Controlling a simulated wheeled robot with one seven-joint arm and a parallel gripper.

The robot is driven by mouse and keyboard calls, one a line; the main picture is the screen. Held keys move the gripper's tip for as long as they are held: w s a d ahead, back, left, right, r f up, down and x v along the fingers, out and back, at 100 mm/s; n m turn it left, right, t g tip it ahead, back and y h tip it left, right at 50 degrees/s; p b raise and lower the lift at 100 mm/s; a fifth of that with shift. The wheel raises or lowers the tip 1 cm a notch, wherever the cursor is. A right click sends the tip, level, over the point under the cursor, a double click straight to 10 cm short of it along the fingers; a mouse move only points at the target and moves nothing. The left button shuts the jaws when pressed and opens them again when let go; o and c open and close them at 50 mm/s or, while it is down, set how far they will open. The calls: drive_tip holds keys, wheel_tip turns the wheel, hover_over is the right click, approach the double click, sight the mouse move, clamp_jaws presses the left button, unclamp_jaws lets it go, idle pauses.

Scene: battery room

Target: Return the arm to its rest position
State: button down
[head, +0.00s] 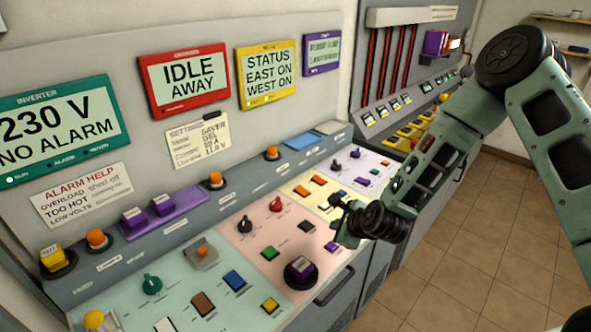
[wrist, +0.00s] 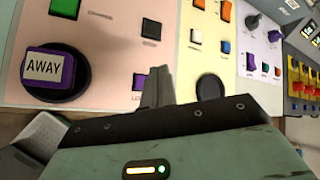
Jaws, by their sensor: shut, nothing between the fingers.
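My green arm reaches in from the right in the head view. My gripper (head: 343,221) hangs in front of the control panel, close to the pink and yellow sections. In the wrist view the fingers of my gripper (wrist: 157,86) are together and hold nothing. A purple AWAY button (head: 300,268) on a dark round base sits on the pink section, left of my gripper. It also shows in the wrist view (wrist: 48,68), apart from the fingers.
The sloped control panel (head: 232,268) carries several knobs and switches. A red-framed screen (head: 184,80) reads IDLE AWAY; a yellow-framed screen (head: 267,74) reads STATUS EAST ON WEST ON. A second console (head: 400,118) stands behind. The tiled floor (head: 455,262) at right is clear.

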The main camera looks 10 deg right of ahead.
drive_tip(key=shift+a, duration=0.1)
drive_tip(key=s+a+r+n+g+y+b, duration=0.1)
drive_tip(key=s+a+r+n+g+b, duration=0.5)
drive_tip(key=s+a+n, duration=0.65)
drive_tip(key=s+d+r+n+g+h+b, duration=0.1)
drive_tip(key=s+d+r+n, duration=0.2)
drive_tip(key=s+n, duration=0.6)
drive_tip(key=s+d+r+n+g+h+b, duration=0.1)
drive_tip(key=s+d+r+n+h+b, duration=0.1)
drive_tip(key=s+r+n, duration=0.3)
drive_tip(key=s+d+n, duration=0.1)
drive_tip(key=s+n, duration=0.3)
drive_tip(key=s, duration=0.2)
drive_tip(key=shift+n+g, duration=0.35)
drive_tip(key=shift+g, duration=0.05)
idle(0.4)
